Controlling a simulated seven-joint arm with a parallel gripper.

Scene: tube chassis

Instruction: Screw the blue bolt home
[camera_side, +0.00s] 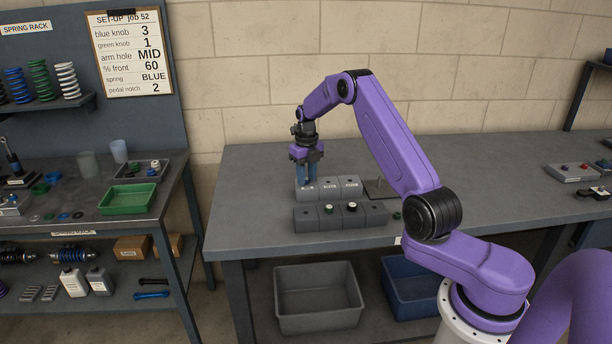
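My gripper (306,183) points straight down over the left end of the back row of grey blocks (331,189). Its blue-looking fingers reach down to the left block, beside a white label. A blue bolt cannot be made out; anything between the fingertips is hidden or too small to tell. Whether the fingers are apart or closed on something is not clear. The row's blocks carry small white labels too small to read surely.
A front row of dark grey blocks (306,219) holds small round pieces with pale tops (351,207). A dark plate with a thin upright pin (380,187) lies to the right.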

